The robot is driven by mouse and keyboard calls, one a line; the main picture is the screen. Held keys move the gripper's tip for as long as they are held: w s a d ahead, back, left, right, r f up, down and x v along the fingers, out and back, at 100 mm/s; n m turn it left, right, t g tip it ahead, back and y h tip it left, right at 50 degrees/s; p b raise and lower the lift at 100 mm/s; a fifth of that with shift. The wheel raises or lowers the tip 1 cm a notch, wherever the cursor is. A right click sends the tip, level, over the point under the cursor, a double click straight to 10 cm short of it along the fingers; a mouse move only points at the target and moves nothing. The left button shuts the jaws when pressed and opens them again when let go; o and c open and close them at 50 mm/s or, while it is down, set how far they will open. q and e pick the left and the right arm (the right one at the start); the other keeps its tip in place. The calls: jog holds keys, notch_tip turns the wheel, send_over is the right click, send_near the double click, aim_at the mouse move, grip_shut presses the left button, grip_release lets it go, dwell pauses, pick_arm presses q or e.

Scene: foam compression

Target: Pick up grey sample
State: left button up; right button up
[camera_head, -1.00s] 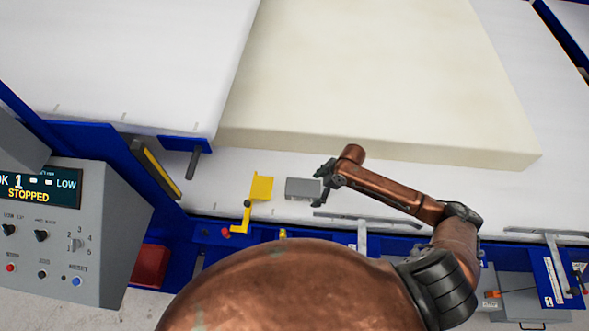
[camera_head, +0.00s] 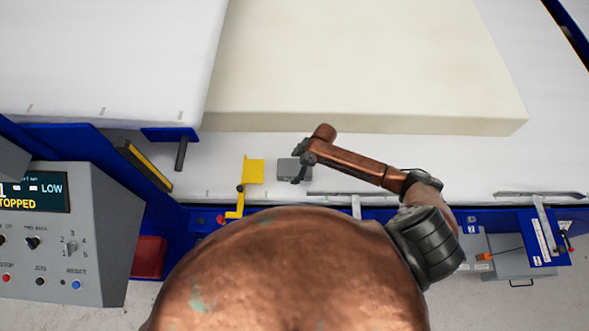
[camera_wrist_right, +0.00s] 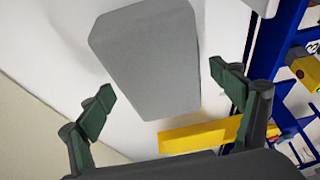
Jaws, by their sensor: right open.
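The grey sample (camera_head: 288,169) is a small grey block lying on the white surface, just right of a yellow bracket. My right gripper (camera_head: 301,166) is over its right side in the head view and hides part of it. In the right wrist view the grey sample (camera_wrist_right: 155,60) is large, ahead of the open fingers of my right gripper (camera_wrist_right: 160,90). The fingers stand to either side, with nothing between their tips but the near end of the block or space before it; I cannot tell which. My left gripper is not in view.
A yellow bracket (camera_head: 252,170) stands close left of the sample and shows in the wrist view (camera_wrist_right: 200,135). A large cream foam block (camera_head: 360,70) lies behind. A grey control panel (camera_head: 70,240) reading STOPPED is at left. Blue frame (camera_head: 175,215) runs along the front edge.

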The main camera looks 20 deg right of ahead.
jog(key=shift+c, duration=0.3)
jog(key=c, duration=1.1)
jog(key=shift+r, duration=0.1)
